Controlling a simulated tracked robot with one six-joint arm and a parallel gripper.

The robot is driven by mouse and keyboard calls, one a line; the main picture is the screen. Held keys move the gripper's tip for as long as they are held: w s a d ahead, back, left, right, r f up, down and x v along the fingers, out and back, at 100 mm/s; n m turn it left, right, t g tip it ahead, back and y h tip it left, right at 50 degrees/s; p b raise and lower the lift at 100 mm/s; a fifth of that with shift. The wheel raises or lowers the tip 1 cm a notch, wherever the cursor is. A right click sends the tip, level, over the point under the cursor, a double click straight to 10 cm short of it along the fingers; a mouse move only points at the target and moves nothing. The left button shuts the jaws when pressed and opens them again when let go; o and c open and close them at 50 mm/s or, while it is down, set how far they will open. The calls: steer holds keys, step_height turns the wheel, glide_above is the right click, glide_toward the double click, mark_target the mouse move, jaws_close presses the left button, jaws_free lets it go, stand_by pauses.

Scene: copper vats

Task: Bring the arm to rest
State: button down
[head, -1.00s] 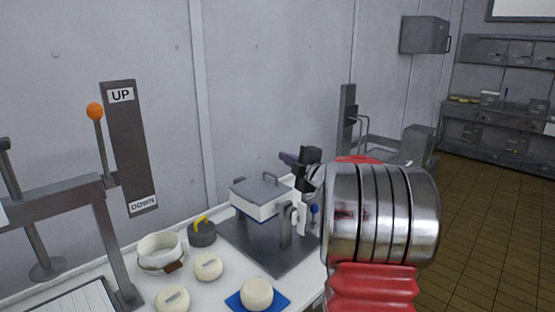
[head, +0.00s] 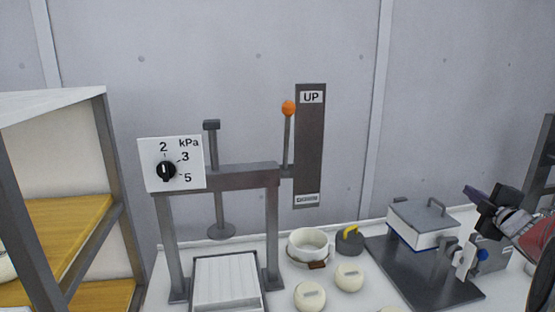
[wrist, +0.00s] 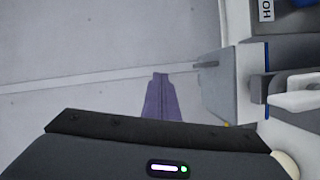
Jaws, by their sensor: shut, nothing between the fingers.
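My gripper (head: 473,194) is at the right of the head view, above and beside a grey-lidded white box device (head: 423,213). Its purple fingers point up and left, are together and hold nothing. The fingers also show shut in the wrist view (wrist: 162,100), in front of the pale wall, with part of the box device at the right. My red and silver arm enters the head view from the right edge; most of it is out of the picture.
A press frame (head: 225,178) carries a kPa dial (head: 166,170). Its orange-knobbed lever (head: 288,108) stands by UP. A white pot (head: 307,244), a dark weight with a yellow handle (head: 350,241) and pale round cheeses (head: 349,277) share the bench. Wooden shelves (head: 70,225) stand left.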

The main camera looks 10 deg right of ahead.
steer(key=s+d+f+m+g+h, duration=0.4)
steer(key=s+d+f+m+g, duration=0.15)
steer(key=f+m, duration=0.2)
steer(key=s+a+f+m+g, duration=0.4)
steer(key=s+a+m, duration=0.1)
steer(key=s+a, duration=0.15)
steer(key=s+a+y, duration=0.2)
steer(key=s+a, duration=0.4)
steer(key=a, duration=0.8)
steer(key=s+a+g+y, duration=0.1)
steer(key=s+a+y, duration=0.2)
steer(key=a, duration=1.2)
steer(key=s+a+y, duration=0.2)
steer(key=s+a, duration=0.7)
steer(key=a, duration=0.6)
steer(key=shift+s+a+f+y, duration=0.2)
steer(key=shift+s+f+y, duration=0.05)
steer(key=shift+s+y, duration=0.15)
steer(key=shift+g, duration=0.25)
